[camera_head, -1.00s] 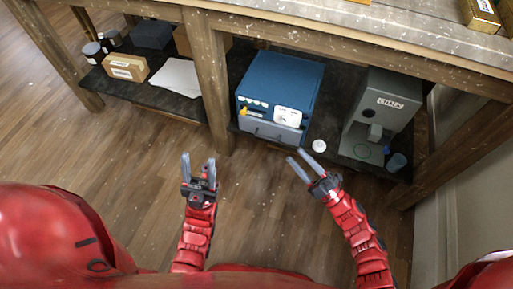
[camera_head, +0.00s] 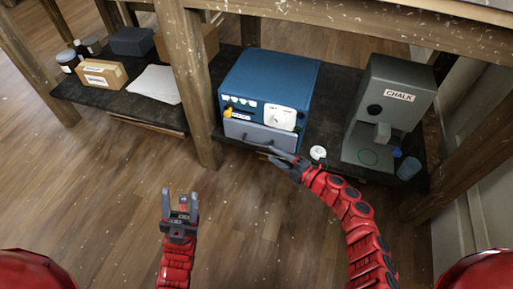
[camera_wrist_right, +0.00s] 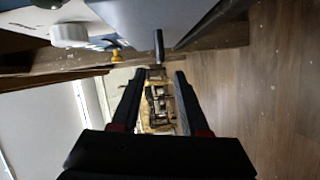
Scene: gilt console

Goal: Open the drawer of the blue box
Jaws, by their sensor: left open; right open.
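The blue box (camera_head: 270,78) stands on the dark lower shelf in the head view. Its front has a white dial panel (camera_head: 280,117), a yellow knob (camera_head: 228,112) and, below, a grey drawer front (camera_head: 240,130) with a dark handle (camera_head: 256,142). The drawer looks shut. My right gripper (camera_head: 276,156) is open and empty in front of the drawer's lower right part; I cannot tell whether it touches the handle. In the right wrist view, its open fingers (camera_wrist_right: 155,100) have a short dark bar (camera_wrist_right: 158,45) just beyond them. My left gripper (camera_head: 180,203) is open and empty over the floor.
A wooden post (camera_head: 190,85) rises left of the box. A cardboard box (camera_head: 102,74) and paper lie further left. The floor in front is clear.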

